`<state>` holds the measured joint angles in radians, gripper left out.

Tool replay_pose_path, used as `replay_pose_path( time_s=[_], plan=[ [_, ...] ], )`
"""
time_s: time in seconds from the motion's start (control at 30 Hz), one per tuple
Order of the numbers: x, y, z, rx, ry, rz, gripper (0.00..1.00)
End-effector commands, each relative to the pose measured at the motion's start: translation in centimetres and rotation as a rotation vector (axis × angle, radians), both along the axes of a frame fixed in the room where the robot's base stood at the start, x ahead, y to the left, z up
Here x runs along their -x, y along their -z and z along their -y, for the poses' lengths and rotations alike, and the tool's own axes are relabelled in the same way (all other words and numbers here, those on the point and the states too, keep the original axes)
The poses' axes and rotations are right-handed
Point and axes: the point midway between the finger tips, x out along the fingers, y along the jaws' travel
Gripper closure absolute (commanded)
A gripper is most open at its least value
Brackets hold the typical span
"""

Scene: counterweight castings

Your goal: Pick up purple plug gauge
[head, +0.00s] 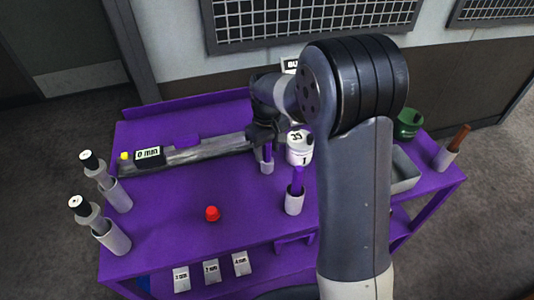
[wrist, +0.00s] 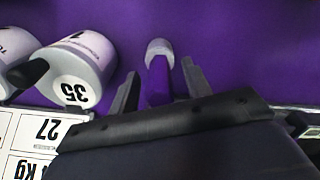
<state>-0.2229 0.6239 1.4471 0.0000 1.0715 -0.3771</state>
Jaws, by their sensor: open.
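A slim purple plug gauge (head: 267,153) with a pale grey lower end stands below my gripper (head: 264,133) in the head view. In the wrist view the purple gauge (wrist: 158,80) lies between the two dark fingers of my gripper (wrist: 157,87), its grey end pointing away. The fingers are apart on either side of it; I cannot tell whether either touches it. My gripper hides the gauge's upper part in the head view.
A white casting marked 35 (head: 299,150) stands close right of the gauge; it also shows in the wrist view (wrist: 78,65). A red knob (head: 212,213) sits on the purple bench (head: 170,220). Grey cylinders (head: 118,196) stand left. My arm hides the bench's right part.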

Motion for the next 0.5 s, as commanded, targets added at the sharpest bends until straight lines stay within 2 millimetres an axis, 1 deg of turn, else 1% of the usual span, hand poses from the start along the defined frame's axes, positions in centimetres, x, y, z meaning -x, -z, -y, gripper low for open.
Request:
replay_pose_path(
  time_s=[0.1,0.27,0.37,0.5],
  plan=[
    [0.00,0.51,0.02,-0.001,0.000,0.001,0.54],
    [-0.02,0.52,0.02,-0.001,0.000,0.001,0.54],
    [-0.02,0.50,0.02,-0.001,0.000,0.001,0.60],
    [-0.02,0.49,0.02,-0.001,0.000,0.001,0.72]
  ],
)
